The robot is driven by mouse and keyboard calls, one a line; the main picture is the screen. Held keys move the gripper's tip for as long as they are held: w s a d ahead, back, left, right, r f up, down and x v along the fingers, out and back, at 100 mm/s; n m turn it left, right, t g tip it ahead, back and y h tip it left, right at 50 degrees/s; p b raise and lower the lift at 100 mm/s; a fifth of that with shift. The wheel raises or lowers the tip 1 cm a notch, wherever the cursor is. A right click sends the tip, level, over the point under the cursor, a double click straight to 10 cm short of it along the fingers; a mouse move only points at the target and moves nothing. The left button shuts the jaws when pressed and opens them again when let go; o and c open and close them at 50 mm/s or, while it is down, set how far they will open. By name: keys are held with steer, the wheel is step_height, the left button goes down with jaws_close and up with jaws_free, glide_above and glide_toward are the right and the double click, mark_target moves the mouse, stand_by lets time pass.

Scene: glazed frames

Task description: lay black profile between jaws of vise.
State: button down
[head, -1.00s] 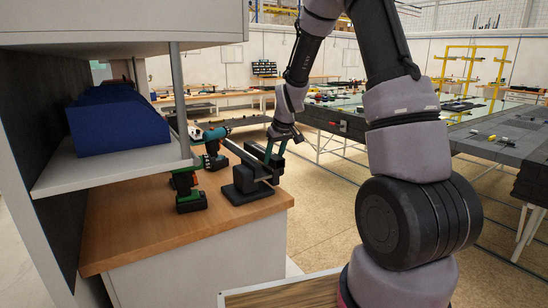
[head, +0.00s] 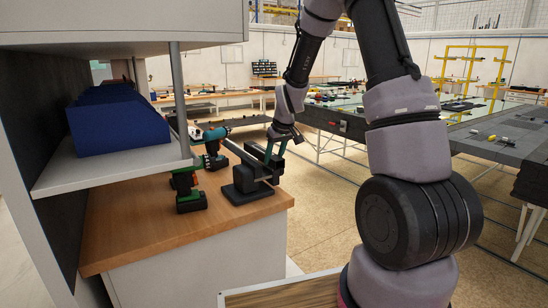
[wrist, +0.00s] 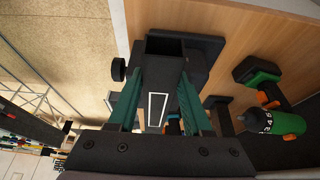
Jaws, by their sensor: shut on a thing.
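The dark vise (head: 245,183) stands on the wooden bench top near its right end. In the wrist view its dark body (wrist: 205,50) and a round knob (wrist: 118,69) show beyond my fingers. My gripper (head: 272,152) reaches down from above right, at the vise. Its two green fingers are shut on the black profile (wrist: 160,82), which lies between them in the wrist view. The profile is at the vise, over its jaws or very close to them. Dark parts overlap, so I cannot tell whether it rests between the jaws.
A green and black cordless drill (head: 190,190) stands left of the vise, with a teal tool (head: 215,133) behind. Blue bins (head: 120,125) fill the shelf (head: 110,165) above the bench (head: 150,225). A shelf post (head: 180,100) rises nearby. Open floor lies right of the bench.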

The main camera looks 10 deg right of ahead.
steer(key=shift+f, duration=2.95)
steer(key=shift+c, duration=1.2)
jaws_free()
steer(key=v, duration=1)
steer(key=shift+s+r, duration=0.15)
steer(key=shift+r, duration=0.25)
